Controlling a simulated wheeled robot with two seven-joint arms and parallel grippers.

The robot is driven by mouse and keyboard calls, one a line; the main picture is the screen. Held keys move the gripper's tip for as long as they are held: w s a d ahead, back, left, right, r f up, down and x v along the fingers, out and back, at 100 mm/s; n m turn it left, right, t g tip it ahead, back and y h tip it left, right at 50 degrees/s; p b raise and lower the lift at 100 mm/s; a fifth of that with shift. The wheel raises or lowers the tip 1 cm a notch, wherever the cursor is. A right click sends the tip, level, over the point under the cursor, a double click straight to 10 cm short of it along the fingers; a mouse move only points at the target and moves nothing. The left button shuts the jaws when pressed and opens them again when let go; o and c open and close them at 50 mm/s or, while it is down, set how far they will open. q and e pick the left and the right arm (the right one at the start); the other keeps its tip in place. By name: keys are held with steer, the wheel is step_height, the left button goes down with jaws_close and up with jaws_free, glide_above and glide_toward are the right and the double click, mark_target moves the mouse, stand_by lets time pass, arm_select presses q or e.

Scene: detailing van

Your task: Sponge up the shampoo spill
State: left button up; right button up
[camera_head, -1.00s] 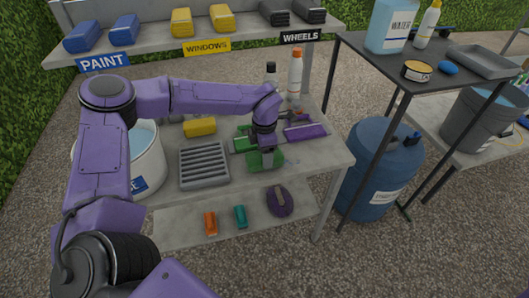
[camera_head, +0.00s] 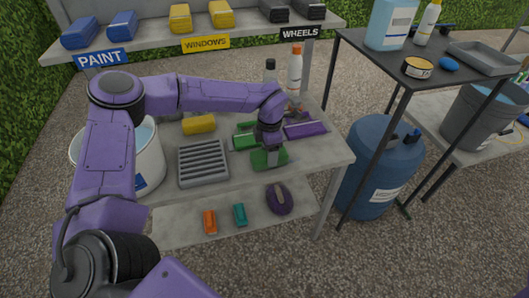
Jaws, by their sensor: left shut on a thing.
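My left gripper (camera_head: 271,157) reaches over the right part of the grey bench (camera_head: 325,153). It points down and is shut on a green block that looks like a sponge (camera_head: 260,160), low at the bench top near its front edge. I cannot tell if the block touches the surface. No shampoo spill can be made out; the gripper and block hide the bench beneath them. My right gripper is not in view.
A green item (camera_head: 244,141) and a purple item (camera_head: 305,130) lie close behind the gripper. A grey slatted grate (camera_head: 204,163), yellow sponge (camera_head: 198,123) and white bucket (camera_head: 149,168) are to the left. Bottles (camera_head: 295,72) stand behind.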

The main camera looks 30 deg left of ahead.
mark_target(281, 151)
arm_select(q)
steer(key=shift+w+d+f+b, duration=0.15)
steer(key=shift+w+d+b, duration=0.15)
steer(key=shift+w+d, duration=0.6)
steer(key=shift+w+d+f+b, duration=0.1)
steer(key=shift+w+d+b, duration=0.15)
steer(key=shift+w+d, duration=0.6)
steer(key=shift+w+d+r, duration=0.1)
steer(key=shift+w+d, duration=0.75)
steer(key=shift+w, duration=0.3)
steer(key=shift+w+d+r, duration=0.1)
steer(key=shift+w+d, duration=0.7)
steer(key=shift+w, duration=0.3)
steer(key=shift+s+a+r+p, duration=0.1)
steer(key=shift+s+a+p, duration=0.4)
steer(key=shift+s+a, duration=0.1)
steer(key=shift+s+a+p, duration=0.55)
steer(key=shift+s+a, duration=0.5)
steer(key=shift+s, duration=0.3)
steer(key=shift+s+a+p, duration=0.5)
steer(key=shift+s+a, duration=0.05)
steer(key=shift+s, duration=0.1)
steer(key=shift+s+a, duration=0.3)
steer(key=shift+s, duration=0.05)
steer(key=shift+s+a+p, duration=1.3)
steer(key=shift+s+p, duration=0.1)
steer(key=shift+s, duration=0.15)
steer(key=shift+s+a, duration=0.2)
